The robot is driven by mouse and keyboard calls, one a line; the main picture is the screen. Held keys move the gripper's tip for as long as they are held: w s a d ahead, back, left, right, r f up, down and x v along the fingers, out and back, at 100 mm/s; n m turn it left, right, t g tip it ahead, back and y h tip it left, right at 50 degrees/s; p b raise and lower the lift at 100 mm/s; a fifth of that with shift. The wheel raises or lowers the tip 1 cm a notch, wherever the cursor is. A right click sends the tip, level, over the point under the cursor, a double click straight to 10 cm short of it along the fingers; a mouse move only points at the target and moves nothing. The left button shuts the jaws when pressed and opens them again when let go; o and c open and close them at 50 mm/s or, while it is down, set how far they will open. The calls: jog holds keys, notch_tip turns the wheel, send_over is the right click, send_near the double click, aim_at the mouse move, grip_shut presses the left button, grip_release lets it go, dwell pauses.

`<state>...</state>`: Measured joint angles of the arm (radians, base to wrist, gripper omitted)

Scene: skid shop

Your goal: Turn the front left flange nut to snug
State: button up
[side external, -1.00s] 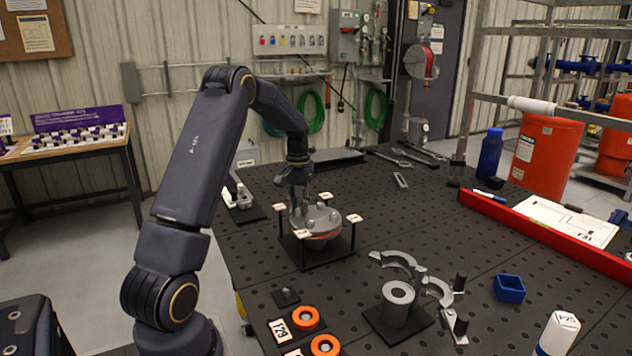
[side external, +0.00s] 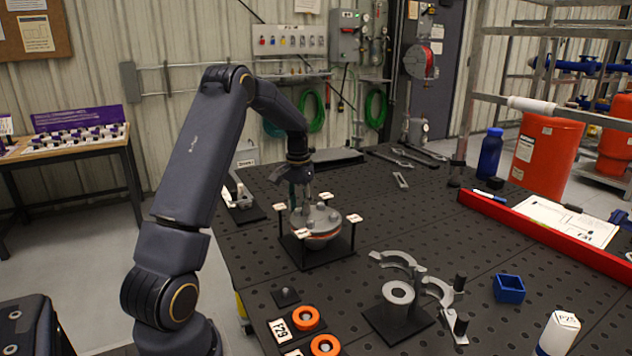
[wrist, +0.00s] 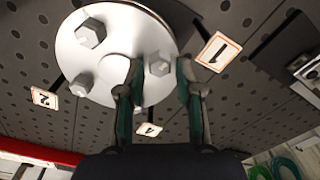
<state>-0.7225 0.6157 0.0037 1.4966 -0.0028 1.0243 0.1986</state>
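A round grey flange (side external: 318,222) with an orange ring under its edge sits on a black stand. In the wrist view its pale face (wrist: 75,55) carries several hex nuts, including one at the upper left (wrist: 91,33). My gripper (wrist: 158,75) is open over the rim on the side of the tags marked 1 (wrist: 217,51) and 4 (wrist: 148,130). One nut (wrist: 160,64) shows between the fingertips, with space around it. Another nut lies partly hidden behind the left finger. In the side view my gripper (side external: 301,204) is just above the flange's back left; contact cannot be judged.
Number tags stand on posts around the flange, including tag 2 (wrist: 43,97). A grey pipe piece with open clamp halves (side external: 398,293), orange rings (side external: 306,318) and a blue bin (side external: 509,288) lie nearer the camera. Wrenches (side external: 400,160) lie at the back.

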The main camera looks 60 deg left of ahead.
jog(key=shift+o, duration=0.8)
jog(key=shift+f, duration=0.1)
notch_tip(320, 180, up, 8)
jog(key=shift+r, duration=0.1)
